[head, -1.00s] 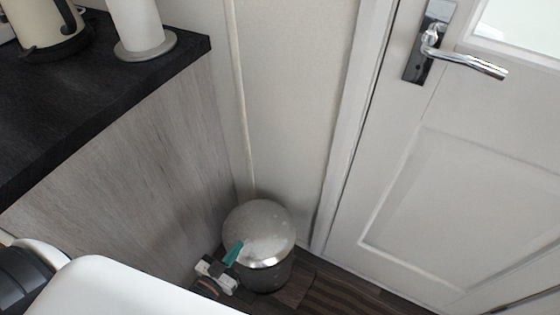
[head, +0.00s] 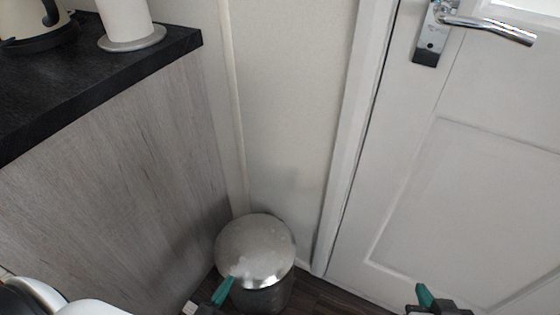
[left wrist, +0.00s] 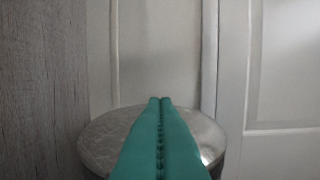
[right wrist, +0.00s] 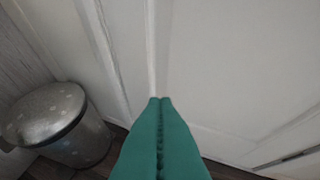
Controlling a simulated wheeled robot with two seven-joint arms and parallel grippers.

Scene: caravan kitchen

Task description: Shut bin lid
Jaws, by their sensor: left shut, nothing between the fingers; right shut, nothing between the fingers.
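The bin stands on the floor in the corner between the cabinet and the door. Its round metallic lid (head: 255,248) lies over the dark grey bin body (head: 262,297) and looks down, with no clear gap at the rim. The lid also shows in the left wrist view (left wrist: 100,138) and the right wrist view (right wrist: 45,112). My left gripper (head: 227,284), with green fingers, is shut and empty at the lid's near left edge; I cannot tell whether it touches. My right gripper (head: 425,294) is shut and empty, in front of the door and right of the bin.
A grey wood cabinet side (head: 110,190) with a black countertop (head: 95,85) stands to the left. A kettle (head: 35,25) and a white roll (head: 127,20) are on top. The white door (head: 460,190) with a metal handle (head: 490,27) is to the right. Dark floor shows between.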

